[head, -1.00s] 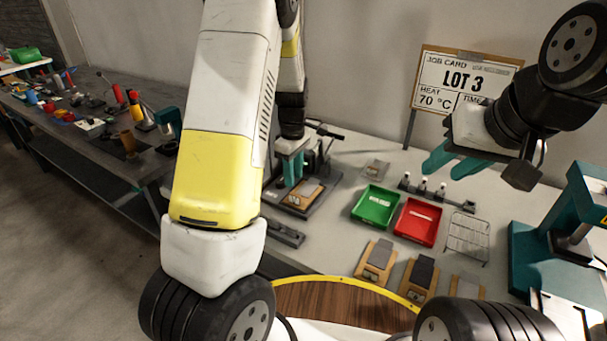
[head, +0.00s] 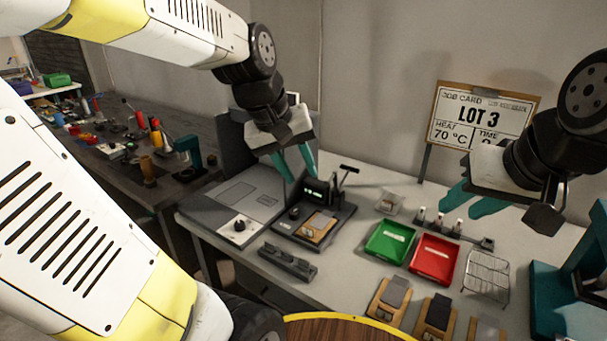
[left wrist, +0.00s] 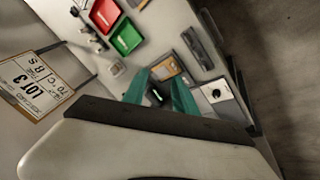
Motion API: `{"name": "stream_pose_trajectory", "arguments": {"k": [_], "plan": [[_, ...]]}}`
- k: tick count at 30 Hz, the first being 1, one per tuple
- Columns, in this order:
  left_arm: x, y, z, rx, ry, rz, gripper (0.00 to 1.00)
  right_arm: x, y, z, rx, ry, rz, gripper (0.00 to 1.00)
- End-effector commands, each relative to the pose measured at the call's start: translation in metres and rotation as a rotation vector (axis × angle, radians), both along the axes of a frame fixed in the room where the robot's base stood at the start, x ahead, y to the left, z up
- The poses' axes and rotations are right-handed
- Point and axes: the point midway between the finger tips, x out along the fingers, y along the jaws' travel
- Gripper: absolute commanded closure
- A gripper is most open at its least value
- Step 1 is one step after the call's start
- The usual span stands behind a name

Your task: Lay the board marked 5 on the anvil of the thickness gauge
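The bench device with a small lit display, apparently the thickness gauge (head: 289,218), stands at the back left of the pale table. A wooden board with a grey piece on it (head: 318,226) lies on its base; no number is readable. The board also shows in the left wrist view (left wrist: 167,69). My left gripper (head: 295,172) is open and empty above the gauge, apart from the board. Its spread teal fingers show in the left wrist view (left wrist: 160,78). My right gripper (head: 468,206) is open and empty at the right, in front of the job card.
A green tray (head: 389,243) and a red tray (head: 433,259) stand mid-table. Several similar boards (head: 390,299) lie at the front, beside a wire rack (head: 486,274). A teal machine (head: 560,300) stands at the right. A grey control box (head: 238,198) is left of the gauge.

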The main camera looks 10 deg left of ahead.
Motion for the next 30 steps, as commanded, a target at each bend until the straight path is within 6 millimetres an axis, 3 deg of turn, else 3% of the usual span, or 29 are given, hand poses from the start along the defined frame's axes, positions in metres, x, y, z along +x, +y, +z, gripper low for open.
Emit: {"name": "stream_pose_trajectory", "arguments": {"k": [3, 9, 30], "plan": [[-0.037, -0.001, 0.013, 0.069, -0.118, -0.139, 0.66, 0.000, 0.000, 0.000, 0.000, 0.000, 0.000, 0.64], [-0.071, -0.003, 0.017, 0.169, -0.225, -0.282, 0.66, 0.000, 0.000, 0.000, 0.000, 0.000, 0.000, 0.64], [-0.076, -0.003, 0.017, 0.191, -0.245, -0.311, 0.66, 0.000, 0.000, 0.000, 0.000, 0.000, 0.000, 0.64]]}}
